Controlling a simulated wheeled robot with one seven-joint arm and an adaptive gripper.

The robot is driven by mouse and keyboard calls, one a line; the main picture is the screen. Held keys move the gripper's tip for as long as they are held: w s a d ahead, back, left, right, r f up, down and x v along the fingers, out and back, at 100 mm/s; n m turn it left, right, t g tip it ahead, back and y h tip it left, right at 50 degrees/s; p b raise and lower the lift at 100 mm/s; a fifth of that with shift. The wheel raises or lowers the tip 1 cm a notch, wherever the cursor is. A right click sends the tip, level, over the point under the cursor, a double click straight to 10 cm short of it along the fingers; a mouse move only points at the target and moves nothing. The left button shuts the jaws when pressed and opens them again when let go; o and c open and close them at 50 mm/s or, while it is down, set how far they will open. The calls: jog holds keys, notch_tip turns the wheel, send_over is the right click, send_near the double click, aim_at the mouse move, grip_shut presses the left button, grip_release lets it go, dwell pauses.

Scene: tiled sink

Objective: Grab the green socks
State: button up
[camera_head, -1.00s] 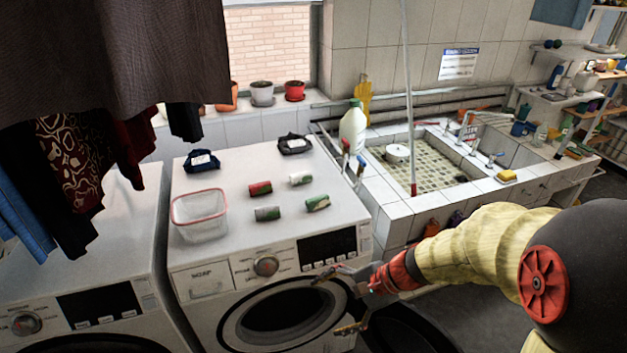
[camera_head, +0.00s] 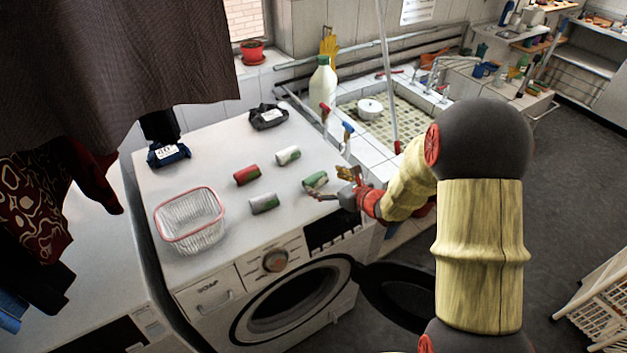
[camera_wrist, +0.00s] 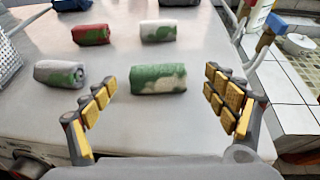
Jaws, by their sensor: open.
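Several rolled socks lie on top of the white washing machine (camera_head: 215,262). The roll with the most green (camera_head: 315,181) is nearest my gripper; in the wrist view this green and white roll (camera_wrist: 158,79) lies between and just beyond the fingers. A grey roll with a green patch (camera_head: 264,204) lies to its left, also in the wrist view (camera_wrist: 59,74). A red roll (camera_head: 246,175) and a whitish roll with some green (camera_head: 288,156) lie farther back.
A clear basket with a pink rim (camera_head: 190,194) stands at the machine's left. Dark folded bundles lie at the back (camera_head: 268,117) and left (camera_head: 168,154). Brushes (camera_head: 347,130) and a bottle (camera_head: 322,84) stand by the tiled sink. The round door (camera_head: 400,297) hangs open.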

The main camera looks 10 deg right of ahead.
aim_at(318, 179)
jog(key=x, duration=0.5)
jog(key=shift+s+a+f+b, duration=0.1)
jog(key=shift+f+b, duration=0.15)
jog(key=shift+b, duration=0.15)
jog(key=shift+w+a, duration=0.1)
jog(key=shift+w, duration=0.1)
jog(key=c, duration=0.3)
jog(key=c, duration=1)
jog(key=shift+o, duration=0.2)
jog(key=shift+r, duration=0.1)
